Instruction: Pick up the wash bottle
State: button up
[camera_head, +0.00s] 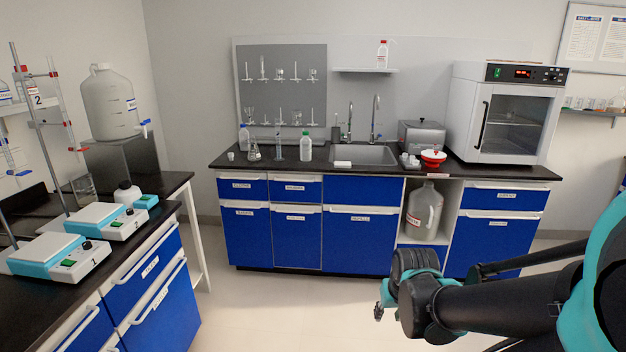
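No bottle here shows a clear wash-bottle spout, so I cannot tell which one is the wash bottle. A white bottle with a red cap (382,56) stands upright on the wall shelf above the sink. A pale bottle with a green cap (306,149) and a bottle with a blue cap (244,139) stand on the back counter left of the sink. My gripper (379,300) shows only in small part at lower right, beyond my arm's dark links. It is well apart from all the bottles.
The back counter (213,162) also holds glassware, a sink (362,155), a grey metal box (421,136) and an oven (507,112). The left bench carries hotplates (107,219), a stand and a large carboy (109,103). The floor (270,300) between them is clear.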

aim_at(306, 143)
jog(key=i, duration=1.85)
